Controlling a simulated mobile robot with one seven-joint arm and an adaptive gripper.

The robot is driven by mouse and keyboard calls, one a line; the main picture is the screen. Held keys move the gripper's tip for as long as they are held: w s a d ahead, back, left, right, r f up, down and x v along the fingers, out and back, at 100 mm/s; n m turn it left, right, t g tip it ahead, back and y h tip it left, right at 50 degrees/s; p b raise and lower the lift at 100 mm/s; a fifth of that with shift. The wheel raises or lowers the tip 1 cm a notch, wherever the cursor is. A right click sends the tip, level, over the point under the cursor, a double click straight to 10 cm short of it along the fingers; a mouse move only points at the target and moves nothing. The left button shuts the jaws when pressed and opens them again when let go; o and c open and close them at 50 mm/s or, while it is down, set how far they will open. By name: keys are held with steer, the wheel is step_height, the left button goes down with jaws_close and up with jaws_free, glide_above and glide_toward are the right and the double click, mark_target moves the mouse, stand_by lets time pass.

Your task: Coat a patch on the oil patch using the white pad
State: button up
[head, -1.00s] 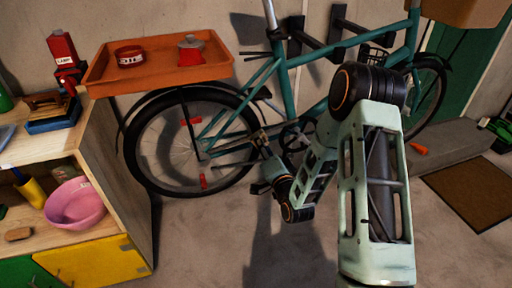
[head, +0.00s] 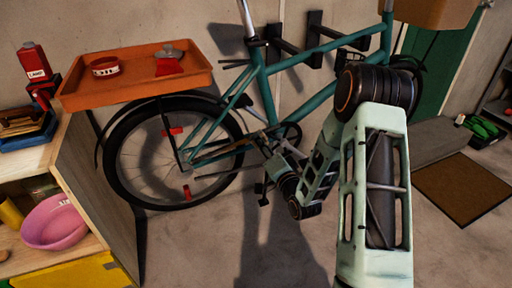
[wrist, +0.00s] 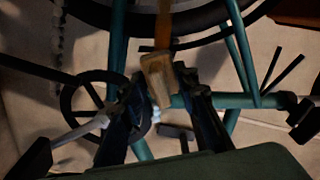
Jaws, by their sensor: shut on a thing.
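My gripper (wrist: 155,112) shows in the wrist view, with dark fingers on both sides of a held tool. I take the tool to be the white pad (wrist: 158,78): it has a tan, wood-like block and a brown handle reaching up the picture. A small pale bit shows between the fingertips; the pad's face cannot be made out. I cannot make out the oil patch in either view.
A teal bicycle (head: 322,54) stands along the wall. An orange tray (head: 125,92) holding red-and-white items is above its rear wheel. A wooden shelf unit (head: 100,190) with a pink bowl (head: 54,222) stands left. A brown mat (head: 462,188) lies right. Floor in front is clear.

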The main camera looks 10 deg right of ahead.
steer(key=shift+w+d+r, duration=0.1)
steer(key=shift+d, duration=0.35)
steer(key=shift+b, duration=0.3)
steer(key=shift+a, duration=0.1)
steer(key=shift+a+f+b, duration=0.3)
steer(key=shift+a+b, duration=0.1)
steer(key=shift+a, duration=0.45)
steer(key=shift+s+a+b, duration=0.3)
steer(key=shift+s+a, duration=0.05)
steer(key=shift+a, duration=0.45)
